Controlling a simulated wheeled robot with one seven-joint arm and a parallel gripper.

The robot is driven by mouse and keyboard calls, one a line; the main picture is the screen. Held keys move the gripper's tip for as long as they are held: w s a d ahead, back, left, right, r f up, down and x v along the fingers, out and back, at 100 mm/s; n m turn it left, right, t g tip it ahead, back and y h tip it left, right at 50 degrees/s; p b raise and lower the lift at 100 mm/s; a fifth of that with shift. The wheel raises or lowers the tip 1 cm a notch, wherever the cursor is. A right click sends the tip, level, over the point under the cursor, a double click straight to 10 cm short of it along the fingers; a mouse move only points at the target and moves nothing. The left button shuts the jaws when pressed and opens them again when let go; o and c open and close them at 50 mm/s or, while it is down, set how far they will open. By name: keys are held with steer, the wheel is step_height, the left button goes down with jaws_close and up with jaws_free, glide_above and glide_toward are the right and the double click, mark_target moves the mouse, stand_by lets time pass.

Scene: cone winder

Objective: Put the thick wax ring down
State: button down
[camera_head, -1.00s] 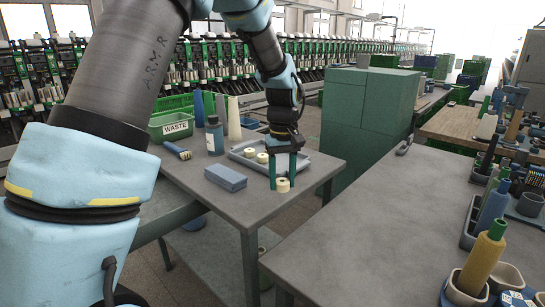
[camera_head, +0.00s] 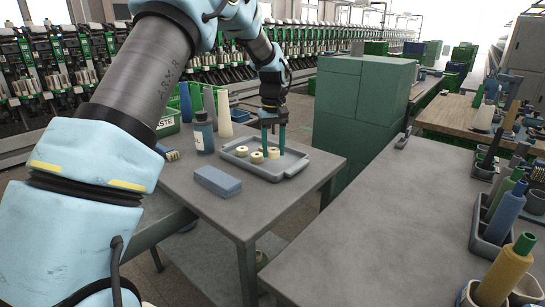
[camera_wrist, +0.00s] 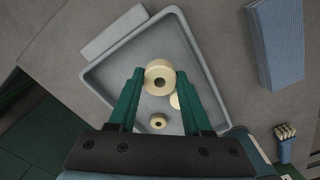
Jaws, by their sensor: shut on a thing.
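My gripper (camera_head: 273,143) points down over the grey tray (camera_head: 295,168) on the table. It is shut on a cream wax ring (camera_head: 273,153). In the wrist view this ring (camera_wrist: 159,68) sits between the green fingertips, its dark hole showing, above or in the tray (camera_wrist: 205,62). I cannot tell whether it touches the tray floor. Two other cream rings, one left (camera_head: 242,151) and one nearer (camera_head: 257,157), lie in the tray. In the wrist view one ring (camera_wrist: 174,101) is partly hidden behind the held one, and a smaller-looking one (camera_wrist: 157,121) lies apart.
A blue block (camera_head: 218,181) lies in front of the tray, and a blue bottle (camera_head: 203,135) stands to its left. A brush (camera_head: 170,154) lies farther left. A green cabinet (camera_head: 360,110) stands behind on the right. The table's front right part is clear.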

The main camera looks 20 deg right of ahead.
mark_target(273, 150)
steer(key=shift+f+p, duration=0.3)
steer(key=shift+f, duration=1.45)
steer(key=shift+f, duration=0.1)
steer(key=shift+c, duration=1.7)
jaws_free()
step_height(273, 150, up, 12)
steer(key=shift+r+b, duration=0.15)
steer(key=shift+b, duration=0.65)
